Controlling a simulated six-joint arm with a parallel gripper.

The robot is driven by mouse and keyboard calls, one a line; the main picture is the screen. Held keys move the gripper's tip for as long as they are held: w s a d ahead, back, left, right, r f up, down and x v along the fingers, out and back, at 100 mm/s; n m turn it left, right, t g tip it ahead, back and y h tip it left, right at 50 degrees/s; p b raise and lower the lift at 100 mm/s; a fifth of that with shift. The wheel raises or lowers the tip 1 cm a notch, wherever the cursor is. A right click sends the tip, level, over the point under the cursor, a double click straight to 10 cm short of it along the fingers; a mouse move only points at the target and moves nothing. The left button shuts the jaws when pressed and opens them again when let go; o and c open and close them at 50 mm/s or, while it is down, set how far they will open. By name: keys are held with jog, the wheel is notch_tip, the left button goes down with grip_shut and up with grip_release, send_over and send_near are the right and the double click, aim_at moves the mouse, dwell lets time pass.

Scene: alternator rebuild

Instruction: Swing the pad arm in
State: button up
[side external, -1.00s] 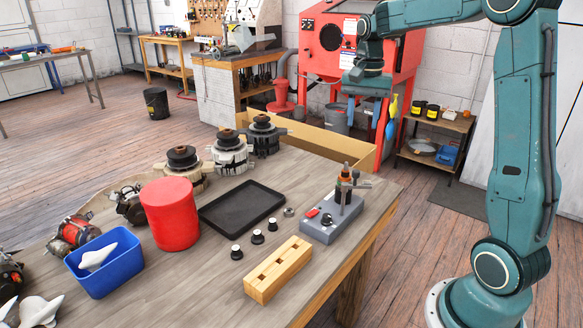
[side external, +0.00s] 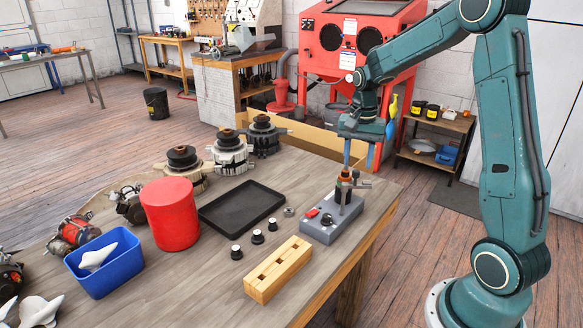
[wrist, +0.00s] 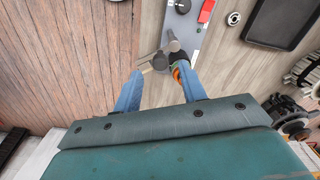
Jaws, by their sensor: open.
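The grey fixture (side external: 322,234) stands near the right edge of the bench, with a red switch and a black knob on its base. A dark post rises from it, with an orange-and-copper upper part, and a small metal arm (side external: 361,184) sticks out to the right near its top. In the wrist view this metal arm (wrist: 172,41) shows just beyond the fingertips, beside the orange part. My gripper (side external: 347,164) is directly above the post, pointing down. In the wrist view my gripper (wrist: 158,85) is open, with its blue fingers apart. Whether a finger touches the arm, I cannot tell.
A wooden block with holes (side external: 278,268), several black knobs (side external: 257,237) and a black tray (side external: 241,207) lie left of the fixture. A red canister (side external: 170,215) and a blue bin (side external: 105,262) stand farther left. Alternator parts (side external: 230,155) line the back.

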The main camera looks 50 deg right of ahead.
jog(key=shift+f, duration=1.45)
jog(key=shift+c, duration=0.4)
grip_shut()
